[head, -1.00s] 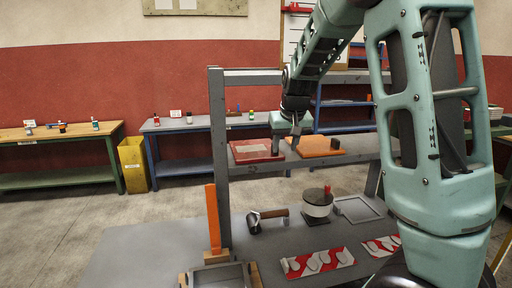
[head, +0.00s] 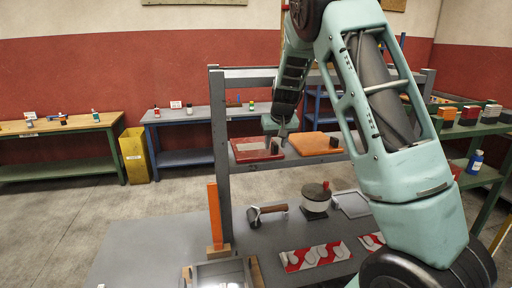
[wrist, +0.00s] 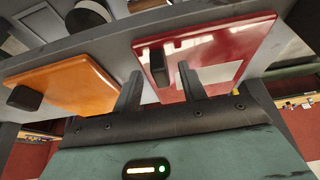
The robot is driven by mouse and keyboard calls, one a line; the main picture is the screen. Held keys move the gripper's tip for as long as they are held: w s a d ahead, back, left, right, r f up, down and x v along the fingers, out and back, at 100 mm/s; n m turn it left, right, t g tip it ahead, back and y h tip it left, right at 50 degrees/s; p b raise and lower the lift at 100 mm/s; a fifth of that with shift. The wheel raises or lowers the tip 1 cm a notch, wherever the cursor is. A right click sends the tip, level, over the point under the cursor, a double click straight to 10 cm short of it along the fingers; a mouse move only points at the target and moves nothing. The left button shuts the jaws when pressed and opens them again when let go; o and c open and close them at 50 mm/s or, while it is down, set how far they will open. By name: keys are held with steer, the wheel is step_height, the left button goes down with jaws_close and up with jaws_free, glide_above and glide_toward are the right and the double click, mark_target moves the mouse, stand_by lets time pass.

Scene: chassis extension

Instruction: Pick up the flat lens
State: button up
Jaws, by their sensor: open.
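Two glossy plates lie on the rack's upper shelf, each with a dark block on top: a red one (head: 249,155) with a pale patch and an orange one (head: 314,145). I cannot tell for sure which is called the flat lens. My gripper (head: 276,140) is open and points down over the right part of the red plate. In the wrist view its two fingers (wrist: 159,72) stand either side of the red plate's dark block (wrist: 159,68), with no clear contact. The orange plate (wrist: 72,85) lies to the left there.
The shelf (head: 300,160) sits between grey posts. Below are a roller (head: 267,214), a lidded pot (head: 316,198), a grey tray (head: 366,213) and red-and-white boards (head: 313,256). An orange upright (head: 215,215) stands at front left. Side tables and a yellow bin (head: 135,155) stand behind.

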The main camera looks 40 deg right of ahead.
jaws_close()
steer(key=shift+r, duration=0.4)
